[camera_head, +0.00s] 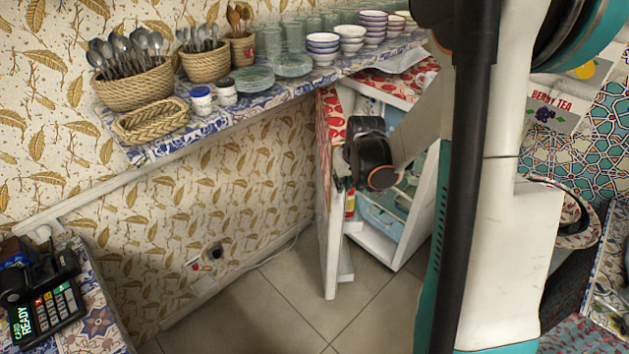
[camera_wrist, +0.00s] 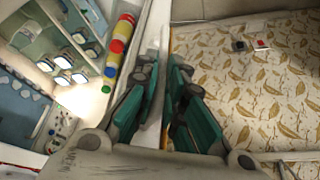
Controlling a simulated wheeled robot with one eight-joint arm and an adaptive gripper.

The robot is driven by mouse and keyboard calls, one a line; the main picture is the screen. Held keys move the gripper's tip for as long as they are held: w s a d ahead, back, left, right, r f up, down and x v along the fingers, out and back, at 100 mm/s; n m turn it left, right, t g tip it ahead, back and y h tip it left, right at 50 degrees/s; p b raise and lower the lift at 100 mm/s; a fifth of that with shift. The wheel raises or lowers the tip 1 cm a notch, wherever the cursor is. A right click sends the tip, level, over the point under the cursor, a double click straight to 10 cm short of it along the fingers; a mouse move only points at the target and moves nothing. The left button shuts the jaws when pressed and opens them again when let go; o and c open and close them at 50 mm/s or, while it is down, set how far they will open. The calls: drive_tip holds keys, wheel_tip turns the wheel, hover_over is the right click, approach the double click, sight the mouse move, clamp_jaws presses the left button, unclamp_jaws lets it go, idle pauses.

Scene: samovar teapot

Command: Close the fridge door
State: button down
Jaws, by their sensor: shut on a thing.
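The fridge door (camera_head: 331,245) stands open below the wall shelf, a white panel with a red-patterned upper part. The white fridge (camera_head: 415,215) is to its right, with its inside showing. My gripper (camera_head: 344,172) is at the door's edge, around its upper half. In the wrist view my gripper (camera_wrist: 164,76) has its teal fingers on both sides of the white door edge (camera_wrist: 155,38) and is shut on it. The fridge's lit inside (camera_wrist: 50,60) lies left of the door there. Part of the fridge is hidden behind my arm in the head view.
A tiled shelf (camera_head: 170,145) with baskets, bowls and glasses runs above the door. A coloured bottle (camera_wrist: 117,52) is on the door's inner side. A card reader (camera_head: 45,305) stands at lower left. The tiled floor (camera_head: 265,310) before the door is clear.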

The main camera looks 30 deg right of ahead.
drive_tip(key=s+d+n+y+p, duration=0.1)
drive_tip(key=d+n, duration=0.7)
drive_tip(key=d, duration=3.1)
drive_tip(key=shift+s+r+g+y, duration=0.15)
drive_tip(key=shift+s+g+y, duration=0.15)
drive_tip(key=shift+s+y, duration=0.55)
drive_tip(key=shift+w+d, duration=0.2)
drive_tip(key=c, duration=1.9)
unclamp_jaws()
drive_tip(key=shift+o, duration=1.1)
drive_tip(key=shift+d, duration=0.2)
drive_tip(key=shift+a, duration=0.1)
